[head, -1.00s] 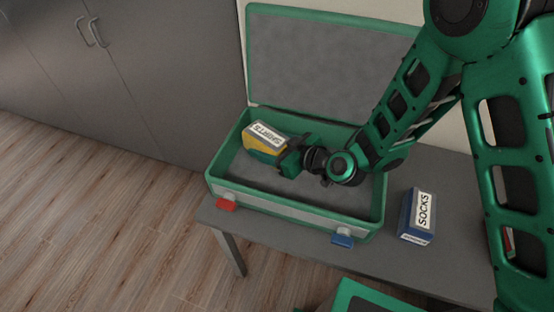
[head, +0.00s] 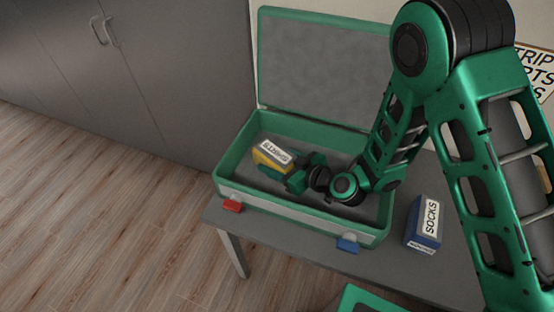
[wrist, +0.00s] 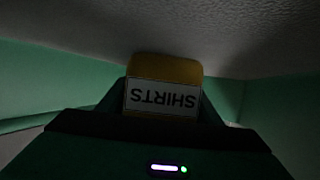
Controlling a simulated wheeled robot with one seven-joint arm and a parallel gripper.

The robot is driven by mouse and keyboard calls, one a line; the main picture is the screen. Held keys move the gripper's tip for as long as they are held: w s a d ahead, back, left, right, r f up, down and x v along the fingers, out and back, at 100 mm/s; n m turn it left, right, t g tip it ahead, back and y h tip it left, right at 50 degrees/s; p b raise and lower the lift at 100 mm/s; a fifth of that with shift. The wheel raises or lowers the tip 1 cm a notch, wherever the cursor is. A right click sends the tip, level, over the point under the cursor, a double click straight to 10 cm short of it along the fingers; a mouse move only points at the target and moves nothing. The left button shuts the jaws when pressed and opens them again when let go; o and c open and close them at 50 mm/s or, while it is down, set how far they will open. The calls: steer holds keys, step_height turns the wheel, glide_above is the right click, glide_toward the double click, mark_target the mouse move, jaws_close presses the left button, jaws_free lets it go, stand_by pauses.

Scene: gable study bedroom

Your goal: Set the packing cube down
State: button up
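The packing cube (head: 272,152) is yellow with a white label. The label reads SHIRTS in the wrist view, where the cube (wrist: 165,70) appears upside down. It is inside the open green suitcase (head: 228,180), toward its left back part. My gripper (head: 283,171) reaches into the suitcase from the right and is shut on the cube. Its fingers stand on either side of the cube in the wrist view. The cube's underside is hidden, so I cannot tell whether it touches the suitcase floor.
A blue packing cube labelled SOCKS (head: 425,222) stands on the grey table (head: 300,250) right of the suitcase. Red (head: 232,206) and blue (head: 347,245) latches hang on the suitcase front. The raised lid (head: 320,60) stands behind. Grey cabinets (head: 110,80) are at left.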

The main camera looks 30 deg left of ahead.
steer(key=o, duration=0.4)
steer(key=v, duration=1.2)
steer(key=shift+r, duration=0.1)
